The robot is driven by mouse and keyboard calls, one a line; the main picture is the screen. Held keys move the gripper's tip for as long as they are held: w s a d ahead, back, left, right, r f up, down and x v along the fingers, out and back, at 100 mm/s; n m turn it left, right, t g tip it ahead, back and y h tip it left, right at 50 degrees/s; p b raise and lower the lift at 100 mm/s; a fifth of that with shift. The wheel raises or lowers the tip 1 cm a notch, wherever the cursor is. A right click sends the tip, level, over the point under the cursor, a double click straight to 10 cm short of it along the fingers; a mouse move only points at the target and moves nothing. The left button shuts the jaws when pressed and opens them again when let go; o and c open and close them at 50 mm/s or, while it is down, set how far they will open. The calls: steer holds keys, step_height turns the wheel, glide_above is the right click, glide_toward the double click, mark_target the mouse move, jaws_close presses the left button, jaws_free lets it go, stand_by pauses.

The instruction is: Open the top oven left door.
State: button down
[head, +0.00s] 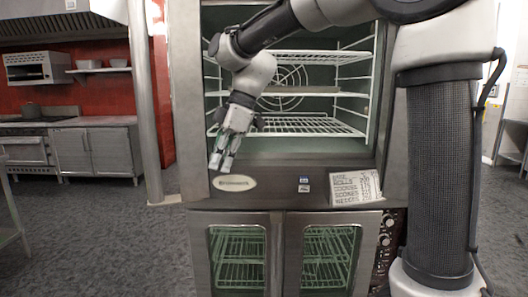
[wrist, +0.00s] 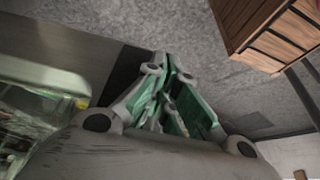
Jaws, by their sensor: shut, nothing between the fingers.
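The top oven (head: 290,150) stands open in the head view, with its white wire racks and round fan guard in plain sight and no door across the opening. A tall grey steel panel (head: 188,100) runs along its left side; it looks like the left door swung outward, seen nearly edge-on, but I cannot be sure. My gripper (head: 222,165) points down in front of the opening's lower left corner, near the oval badge. My gripper (wrist: 167,65) is shut and empty in the wrist view. Whether it touches the panel is unclear.
The lower oven's two glass doors (head: 239,258) (head: 328,258) are shut below. Control knobs (head: 387,240) sit at its right. A pale post (head: 146,100) stands left of the oven. Grey floor (head: 110,225) is clear at left. A brown wooden object (wrist: 265,32) shows in the wrist view.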

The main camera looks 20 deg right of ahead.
mark_target(154, 163)
steer(key=a+m, duration=0.1)
steer(key=a, duration=0.6)
steer(key=a+m+t, duration=0.1)
steer(key=a+m, duration=0.1)
steer(key=a, duration=0.4)
steer(key=shift+a, duration=0.4)
steer(key=shift+w+a, duration=0.2)
steer(key=shift+a, duration=0.7)
